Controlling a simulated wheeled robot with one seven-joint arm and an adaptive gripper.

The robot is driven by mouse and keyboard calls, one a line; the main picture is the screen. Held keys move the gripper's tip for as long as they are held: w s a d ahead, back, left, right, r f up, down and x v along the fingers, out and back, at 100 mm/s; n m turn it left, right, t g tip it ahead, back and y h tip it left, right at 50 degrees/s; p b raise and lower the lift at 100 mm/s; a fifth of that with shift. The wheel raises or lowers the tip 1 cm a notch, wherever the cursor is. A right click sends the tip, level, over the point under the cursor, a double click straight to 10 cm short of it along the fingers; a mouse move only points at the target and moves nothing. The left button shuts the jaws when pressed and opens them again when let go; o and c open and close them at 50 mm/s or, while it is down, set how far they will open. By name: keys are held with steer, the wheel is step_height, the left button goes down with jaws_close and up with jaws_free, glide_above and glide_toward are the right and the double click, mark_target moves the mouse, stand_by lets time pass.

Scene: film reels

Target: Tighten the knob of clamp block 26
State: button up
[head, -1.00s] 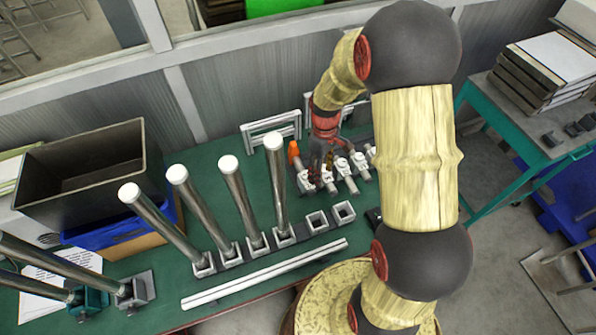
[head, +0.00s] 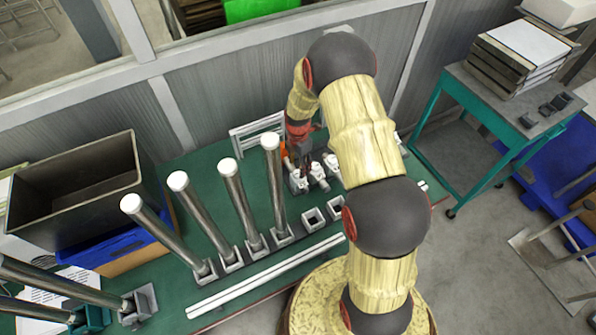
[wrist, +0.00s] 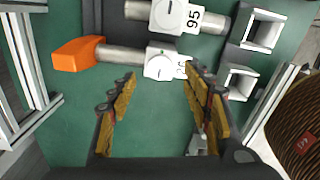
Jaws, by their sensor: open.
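In the wrist view, a white clamp block (wrist: 160,63) has a label that looks like 26, partly hidden by a finger. A grey metal shaft runs left from it to an orange knob (wrist: 78,53). My gripper (wrist: 158,85) is open and empty. Its fingers point toward this block, with the knob to the left of them and not between them. In the head view, my gripper (head: 301,164) is over the row of white blocks, and a bit of orange knob (head: 284,149) shows beside it. My arm hides part of the row.
A clamp block labelled 95 (wrist: 175,17) lies alongside. Square sockets (wrist: 263,32) stand to its right. Upright metal tubes (head: 245,195) stand left of my gripper in the head view. A white frame (head: 257,132) stands behind. Green tabletop is bare below the knob in the wrist view.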

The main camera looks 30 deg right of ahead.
mark_target(298, 173)
steer(key=shift+f, duration=2.25)
steer(key=c, duration=1.1)
steer(key=shift+c, duration=0.2)
